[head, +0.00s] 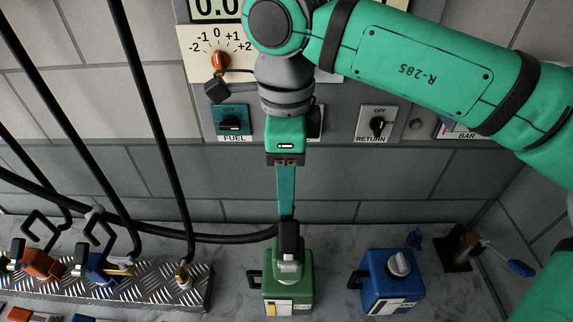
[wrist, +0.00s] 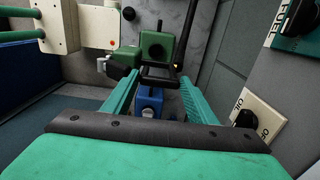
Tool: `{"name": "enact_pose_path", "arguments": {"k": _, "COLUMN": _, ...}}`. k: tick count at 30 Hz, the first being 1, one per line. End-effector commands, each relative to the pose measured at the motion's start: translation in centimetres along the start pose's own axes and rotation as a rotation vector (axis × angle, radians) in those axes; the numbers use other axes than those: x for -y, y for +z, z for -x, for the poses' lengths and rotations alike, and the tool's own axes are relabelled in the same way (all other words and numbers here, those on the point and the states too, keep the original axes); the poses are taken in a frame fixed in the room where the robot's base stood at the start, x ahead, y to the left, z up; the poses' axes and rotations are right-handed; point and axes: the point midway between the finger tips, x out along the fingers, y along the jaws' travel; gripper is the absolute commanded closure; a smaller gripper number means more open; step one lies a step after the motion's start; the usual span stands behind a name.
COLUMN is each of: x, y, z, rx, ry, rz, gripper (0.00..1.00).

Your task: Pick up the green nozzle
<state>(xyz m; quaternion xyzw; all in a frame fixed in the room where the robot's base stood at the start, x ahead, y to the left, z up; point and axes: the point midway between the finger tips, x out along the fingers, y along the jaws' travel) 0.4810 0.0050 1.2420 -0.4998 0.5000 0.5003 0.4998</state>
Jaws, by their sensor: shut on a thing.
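My gripper (head: 288,212) reaches straight down in the head view, its teal fingers shut on the green nozzle. In the head view mainly the nozzle's black part (head: 289,240) shows, directly above the neck of the green tank (head: 277,285). A black hose (head: 240,239) runs from the nozzle to the left. I cannot tell whether the spout is inside the tank's neck.
A blue tank (head: 392,283) stands right of the green one. At left, an orange nozzle (head: 42,264) and a blue nozzle (head: 100,268) rest on a metal tread-plate rack (head: 150,290). Hanging hoses cross the left side. The wall panel (head: 345,98) is close behind my gripper.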

Motion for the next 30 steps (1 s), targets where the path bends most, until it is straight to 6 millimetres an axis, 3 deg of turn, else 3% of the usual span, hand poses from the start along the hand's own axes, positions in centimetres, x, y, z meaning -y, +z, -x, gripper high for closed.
{"name": "enact_pose_path", "arguments": {"k": 9, "x": -7.7, "y": -0.1, "z": 0.0, "rx": -0.002, "ry": -0.001, "rz": 0.002, "gripper": 1.00}}
{"name": "enact_pose_path", "arguments": {"k": 15, "x": -11.5, "y": -0.1, "z": 0.0, "rx": -0.001, "ry": -0.001, "rz": 0.000, "gripper": 1.00}}
{"name": "enact_pose_path", "arguments": {"k": 21, "x": -13.5, "y": 0.0, "z": 0.0, "rx": 0.001, "ry": -0.001, "rz": 0.001, "gripper": 1.00}}
{"name": "enact_pose_path", "arguments": {"k": 30, "x": -14.0, "y": 0.0, "z": 0.0, "rx": 0.001, "ry": 0.000, "rz": -0.001, "gripper": 1.00}}
